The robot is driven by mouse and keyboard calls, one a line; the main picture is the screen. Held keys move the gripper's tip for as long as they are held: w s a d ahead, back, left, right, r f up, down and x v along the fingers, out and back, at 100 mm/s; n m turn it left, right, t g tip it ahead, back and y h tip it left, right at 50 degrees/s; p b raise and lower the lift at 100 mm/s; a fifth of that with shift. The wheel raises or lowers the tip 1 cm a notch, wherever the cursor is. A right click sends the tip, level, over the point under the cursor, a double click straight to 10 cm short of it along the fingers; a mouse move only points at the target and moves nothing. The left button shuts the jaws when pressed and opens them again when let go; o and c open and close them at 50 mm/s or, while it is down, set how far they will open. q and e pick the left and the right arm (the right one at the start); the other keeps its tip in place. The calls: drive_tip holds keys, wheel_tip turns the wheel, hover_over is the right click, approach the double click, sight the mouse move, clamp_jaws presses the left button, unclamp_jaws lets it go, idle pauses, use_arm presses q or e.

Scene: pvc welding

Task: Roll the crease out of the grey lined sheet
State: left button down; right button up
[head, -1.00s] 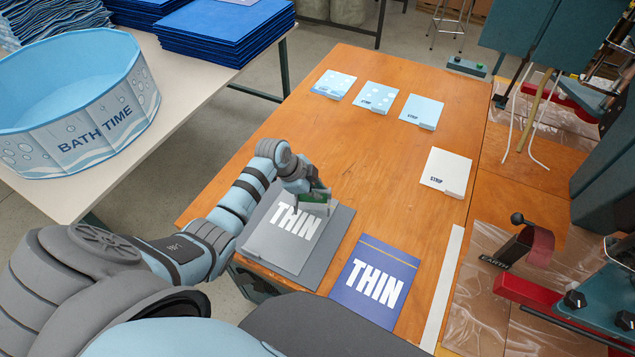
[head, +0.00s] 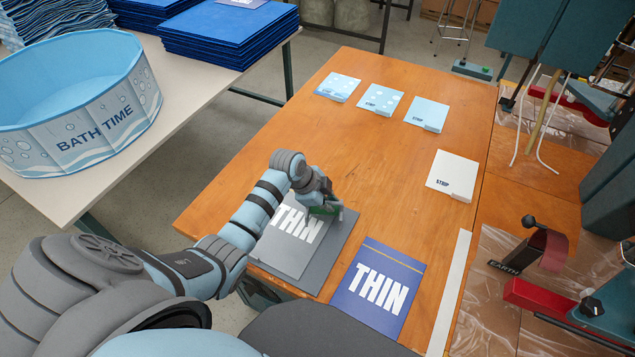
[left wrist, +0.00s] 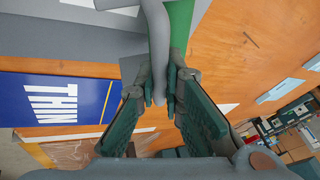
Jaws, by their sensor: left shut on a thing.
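The grey sheet (head: 278,251) with white THIN lettering lies on a darker grey board (head: 310,283) at the table's near left side. My left gripper (head: 322,207) is over the right end of the lettering. It is shut on a tool with a green part; in the left wrist view the gripper (left wrist: 165,95) has the tool's grey part (left wrist: 158,45) between its fingers, with the green part (left wrist: 180,25) beside it. I cannot tell whether the tool touches the sheet, and no crease is discernible. My right gripper is not in view.
A blue THIN sheet (head: 378,288) lies right of the board. Small cards (head: 380,99) and a white STRIP card (head: 451,175) lie farther back. A red-based press (head: 550,300) stands at right. The middle of the wooden table is clear.

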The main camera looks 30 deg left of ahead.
use_arm(q)
drive_tip(key=a, duration=0.3)
drive_tip(key=shift+a+r, duration=0.1)
drive_tip(key=shift+a, duration=0.05)
drive_tip(key=shift+r+p, duration=0.6)
drive_tip(key=shift+p, duration=0.4)
wheel_tip(320, 180, up, 3)
drive_tip(key=p, duration=0.2)
drive_tip(key=shift+p, duration=0.4)
drive_tip(key=shift+r, duration=1.15)
drive_tip(key=shift+f, duration=0.1)
